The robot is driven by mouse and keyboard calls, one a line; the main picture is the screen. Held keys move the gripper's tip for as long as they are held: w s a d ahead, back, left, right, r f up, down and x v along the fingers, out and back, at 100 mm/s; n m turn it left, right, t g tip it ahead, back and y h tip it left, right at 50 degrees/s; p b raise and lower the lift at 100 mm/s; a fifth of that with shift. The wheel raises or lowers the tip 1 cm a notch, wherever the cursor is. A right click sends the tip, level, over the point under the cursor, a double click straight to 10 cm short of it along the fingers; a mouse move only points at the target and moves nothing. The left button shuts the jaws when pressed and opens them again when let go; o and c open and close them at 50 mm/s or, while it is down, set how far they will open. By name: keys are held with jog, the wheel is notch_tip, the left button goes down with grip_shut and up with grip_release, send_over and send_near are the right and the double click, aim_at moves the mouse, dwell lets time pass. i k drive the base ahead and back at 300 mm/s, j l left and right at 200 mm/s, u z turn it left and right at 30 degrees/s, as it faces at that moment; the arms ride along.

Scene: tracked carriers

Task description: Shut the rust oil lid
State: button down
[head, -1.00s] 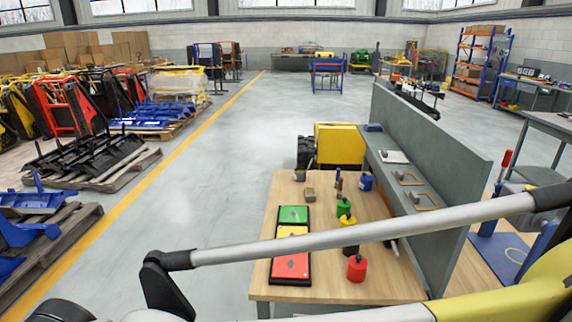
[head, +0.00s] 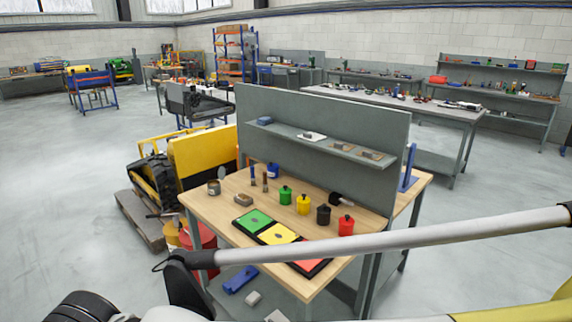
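A wooden workbench (head: 222,204) stands in front of me in the head view. On it, a row of small containers with dark knobs or caps holds a green one (head: 285,196), a yellow one (head: 303,205), a dark one (head: 323,215) and a red one (head: 346,226). A grey-brown tin (head: 214,187) and a blue container (head: 273,171) stand farther back. No label is readable, so I cannot tell which is the rust oil or how its lid sits. My gripper is out of view; only a pale arm link crosses the picture.
Green (head: 254,220), yellow (head: 277,234) and red panels lie along the bench's front; my arm link partly covers the red one. A grey back panel (head: 330,130) with a shelf rises behind. A yellow machine (head: 205,155) stands left. Open floor lies farther left.

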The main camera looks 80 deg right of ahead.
aim_at(222, 170)
jog(key=i+l+z, duration=0.55)
jog(key=i+z, duration=0.25)
jog(key=i+l+z, duration=0.1)
jog(key=i+z, duration=0.7)
jog(key=i+l+u, duration=0.15)
jog(key=l+u, duration=0.15)
jog(key=l, duration=0.25)
jog(key=i, duration=0.05)
